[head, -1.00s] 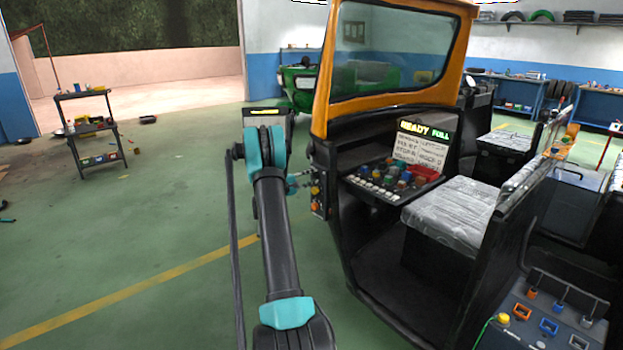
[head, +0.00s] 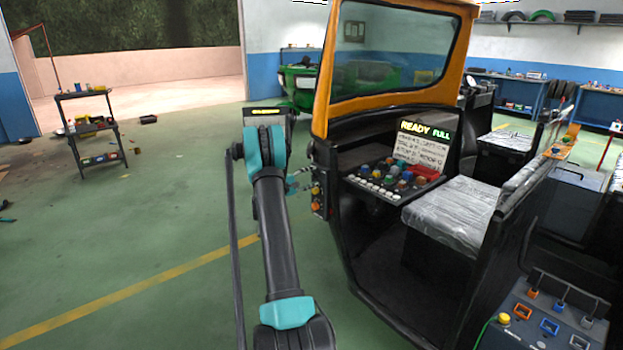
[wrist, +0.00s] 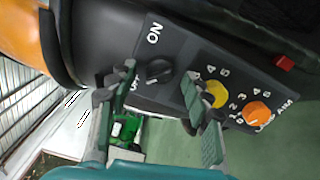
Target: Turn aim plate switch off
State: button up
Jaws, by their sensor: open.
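In the wrist view a dark control panel (wrist: 183,52) carries a black rotary knob (wrist: 155,70) with "ON" printed above it. The lettering below this knob is partly hidden by a finger. My gripper (wrist: 158,80) is open and empty, its fingers on either side of the black knob as seen from the wrist. I cannot tell whether they touch it. In the head view the panel (head: 317,197) is on the rickshaw's front left side, and my gripper (head: 300,181) is beside it, small and partly hidden by my arm.
A yellow knob (wrist: 216,94) and an orange knob (wrist: 257,112) with number scales sit close to the right finger. A red button (wrist: 284,63) is farther along. The rickshaw (head: 322,90) stands right of my arm. Open green floor (head: 150,220) lies to the left.

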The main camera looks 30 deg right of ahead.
jog(key=a, duration=1.1)
jog(key=shift+s+a, duration=0.35)
jog(key=shift+s, duration=0.1)
jog(key=s+a+f+m+t+y, duration=0.1)
jog(key=s+a+y, duration=0.8)
jog(key=s+a, duration=1)
jog(key=s+a+f+m+t+y, duration=0.2)
jog(key=s+a+y, duration=0.7)
jog(key=s+a, duration=1)
jog(key=shift+s+a+f, duration=0.25)
jog(key=shift+s+f, duration=0.5)
